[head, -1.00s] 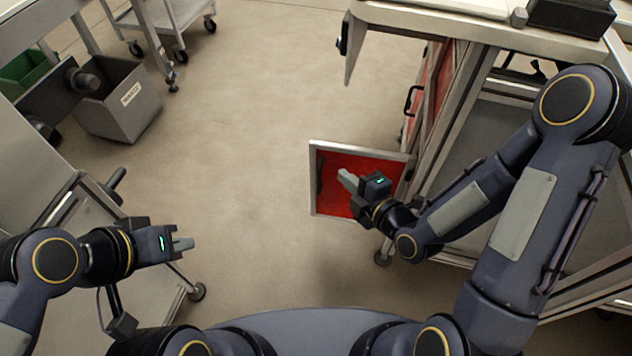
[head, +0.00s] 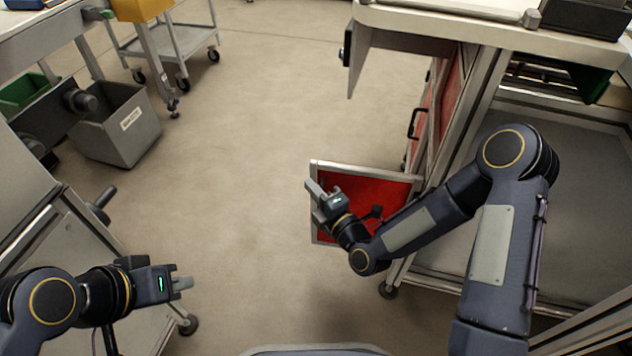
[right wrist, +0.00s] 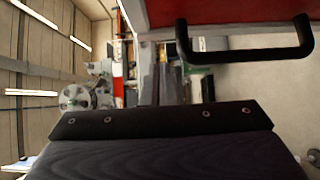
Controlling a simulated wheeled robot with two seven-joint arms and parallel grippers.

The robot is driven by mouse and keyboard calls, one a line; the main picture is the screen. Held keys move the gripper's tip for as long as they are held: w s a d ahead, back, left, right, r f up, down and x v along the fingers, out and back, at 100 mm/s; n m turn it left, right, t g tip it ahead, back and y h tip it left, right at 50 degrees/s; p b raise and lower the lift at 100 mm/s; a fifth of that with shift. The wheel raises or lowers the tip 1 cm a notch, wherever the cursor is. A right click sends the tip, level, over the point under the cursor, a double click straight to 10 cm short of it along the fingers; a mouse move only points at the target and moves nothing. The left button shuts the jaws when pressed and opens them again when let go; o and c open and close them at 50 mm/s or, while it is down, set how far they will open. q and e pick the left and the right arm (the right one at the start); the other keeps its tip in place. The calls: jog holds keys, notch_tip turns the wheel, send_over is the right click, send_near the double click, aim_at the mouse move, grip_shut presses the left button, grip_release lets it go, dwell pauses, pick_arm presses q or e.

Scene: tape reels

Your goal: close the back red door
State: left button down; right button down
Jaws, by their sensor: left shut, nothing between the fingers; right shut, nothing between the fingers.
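A red door (head: 385,192) with a pale metal frame stands swung open from the side of the workbench cabinet, out over the floor. My right gripper (head: 311,188) is shut and empty at the door's outer, left edge; I cannot tell whether it touches. My right forearm covers part of the panel. In the right wrist view, the door's red panel (right wrist: 225,11) and black bar handle (right wrist: 245,56) are close by at upper right, beside the shut fingers (right wrist: 160,70). My left gripper (head: 185,284) is shut and empty at lower left, far from the door.
Another red panel (head: 447,100) with a black handle (head: 412,123) is on the cabinet's side, farther off. The workbench top (head: 460,25) overhangs above. A grey bin (head: 118,125) and wheeled cart (head: 180,42) stand at upper left. The middle floor is clear.

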jog(key=shift+w+d, duration=0.2)
jog(key=shift+w, duration=0.45)
jog(key=shift+w+d, duration=0.15)
jog(key=shift+w, duration=0.45)
jog(key=shift+w, duration=0.1)
